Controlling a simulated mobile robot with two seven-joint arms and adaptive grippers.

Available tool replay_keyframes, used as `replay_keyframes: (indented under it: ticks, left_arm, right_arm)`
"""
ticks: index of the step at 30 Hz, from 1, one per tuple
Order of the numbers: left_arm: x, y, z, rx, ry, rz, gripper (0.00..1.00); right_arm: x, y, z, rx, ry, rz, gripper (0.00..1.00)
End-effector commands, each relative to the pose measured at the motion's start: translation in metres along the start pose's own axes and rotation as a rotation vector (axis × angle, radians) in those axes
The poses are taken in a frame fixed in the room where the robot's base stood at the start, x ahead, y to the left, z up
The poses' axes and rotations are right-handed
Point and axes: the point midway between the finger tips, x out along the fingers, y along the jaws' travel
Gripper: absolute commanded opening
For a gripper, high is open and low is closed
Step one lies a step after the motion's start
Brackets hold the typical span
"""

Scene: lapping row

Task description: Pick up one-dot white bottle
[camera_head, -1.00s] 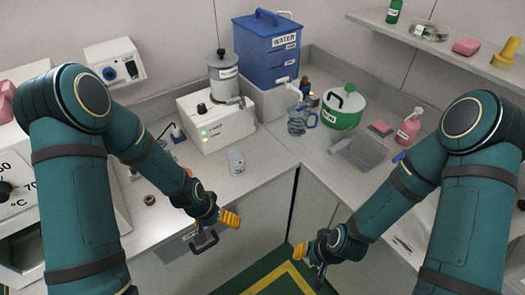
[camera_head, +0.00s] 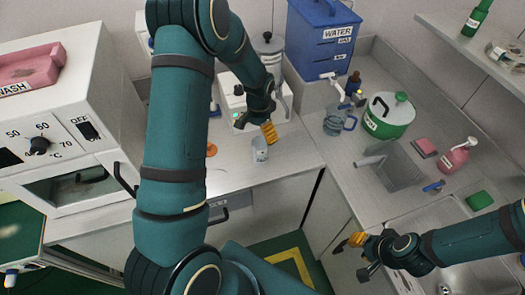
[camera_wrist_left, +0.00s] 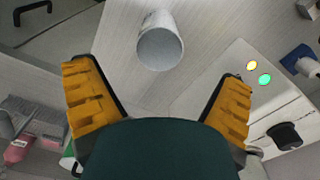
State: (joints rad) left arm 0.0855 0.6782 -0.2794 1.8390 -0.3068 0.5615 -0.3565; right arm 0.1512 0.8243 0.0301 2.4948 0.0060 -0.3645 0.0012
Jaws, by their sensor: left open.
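A small white, grey-flecked cylindrical container (camera_head: 260,150) stands on the counter in front of the white machine in the head view. It also shows in the left wrist view (camera_wrist_left: 160,42), ahead of the fingers. I cannot make out a dot on it, so I cannot tell if it is the one-dot white bottle. My left gripper (camera_head: 269,132) is just beside and above it. In the left wrist view the gripper's orange fingers (camera_wrist_left: 158,100) are wide apart with nothing between them. My right gripper (camera_head: 355,242) is low at the right, away from it; its finger gap is unclear.
A white machine with lit lamps (camera_head: 236,106) stands behind the container. A white oven (camera_head: 60,125) is at left.

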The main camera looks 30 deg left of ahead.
Motion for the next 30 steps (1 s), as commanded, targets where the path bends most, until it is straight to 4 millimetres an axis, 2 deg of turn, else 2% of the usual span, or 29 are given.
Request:
replay_keyframes:
  ticks: [1,4,13,21,30]
  left_arm:
    - [0.011,0.001,0.001,0.000,-0.004,0.002,0.96]
    - [0.026,0.000,0.000,-0.001,-0.002,0.001,0.96]
    - [0.048,0.000,0.000,-0.001,0.000,0.001,0.96]
    - [0.085,0.000,0.001,-0.002,0.000,0.001,0.96]
    - [0.092,0.000,0.000,-0.001,0.002,0.000,0.96]
  right_arm:
    - [0.000,0.000,0.000,0.000,0.000,0.000,0.31]
    - [0.001,0.000,0.000,0.000,0.000,0.000,0.31]
    - [0.000,0.000,0.000,0.000,0.000,0.001,0.31]
    - [-0.003,-0.001,-0.001,0.000,0.000,0.000,0.31]
    - [-0.003,-0.001,0.000,0.000,0.000,0.000,0.31]
